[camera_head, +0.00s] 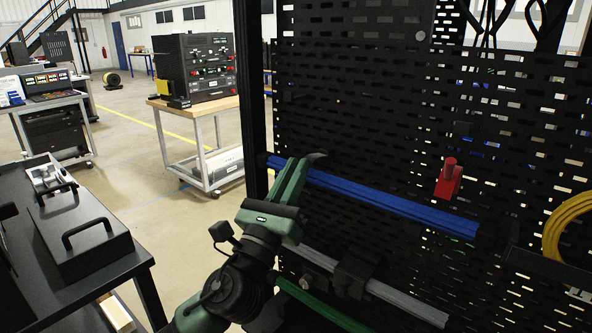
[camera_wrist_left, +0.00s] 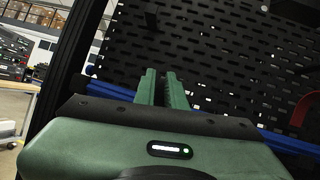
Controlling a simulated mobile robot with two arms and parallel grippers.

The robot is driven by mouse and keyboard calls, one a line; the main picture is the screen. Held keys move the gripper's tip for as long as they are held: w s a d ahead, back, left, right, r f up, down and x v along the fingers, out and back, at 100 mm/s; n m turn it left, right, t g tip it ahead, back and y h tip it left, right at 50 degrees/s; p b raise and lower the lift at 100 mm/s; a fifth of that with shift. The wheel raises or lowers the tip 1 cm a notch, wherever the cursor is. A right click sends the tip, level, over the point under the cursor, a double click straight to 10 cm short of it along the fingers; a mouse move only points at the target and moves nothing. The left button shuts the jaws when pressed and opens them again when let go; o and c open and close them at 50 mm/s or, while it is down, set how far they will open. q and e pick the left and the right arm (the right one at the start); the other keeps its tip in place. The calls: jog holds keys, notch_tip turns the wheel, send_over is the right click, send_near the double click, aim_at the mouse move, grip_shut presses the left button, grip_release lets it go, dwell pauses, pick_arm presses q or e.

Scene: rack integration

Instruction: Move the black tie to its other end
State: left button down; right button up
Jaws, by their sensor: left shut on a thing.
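My left gripper (camera_head: 312,160) reaches up to the perforated black rack panel, at the left end of the blue rail (camera_head: 390,204). Its green fingers are nearly together, and a small dark curved piece (camera_head: 318,155), which looks like the black tie, shows at their tips. In the left wrist view the two green fingers (camera_wrist_left: 163,80) point at the panel (camera_wrist_left: 230,70) with a narrow gap between them; the tie is hard to make out against the black. My right gripper is not in view.
A grey rail (camera_head: 400,300) and a green rail (camera_head: 325,308) run below the blue one. A red part (camera_head: 449,180) and a yellow cable coil (camera_head: 566,228) are on the panel at right. A dark cart (camera_head: 100,262) stands left; open floor lies behind.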

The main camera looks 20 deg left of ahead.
pick_arm(q)
jog(key=shift+w+d+f, duration=0.1)
jog(key=shift+d+f, duration=0.1)
jog(key=shift+f, duration=0.75)
jog(key=c, duration=1.5)
grip_release()
jog(key=shift+a+r, duration=0.1)
jog(key=shift+a, duration=0.2)
jog(key=shift+r, duration=0.1)
jog(key=shift+d+r, duration=0.2)
jog(key=shift+d, duration=0.2)
jog(key=shift+s+a+f, duration=0.2)
jog(key=shift+s, duration=0.05)
jog(key=b+v, duration=0.2)
jog(key=v, duration=0.5)
jog(key=shift+s+d, duration=0.15)
jog(key=shift+s, duration=0.05)
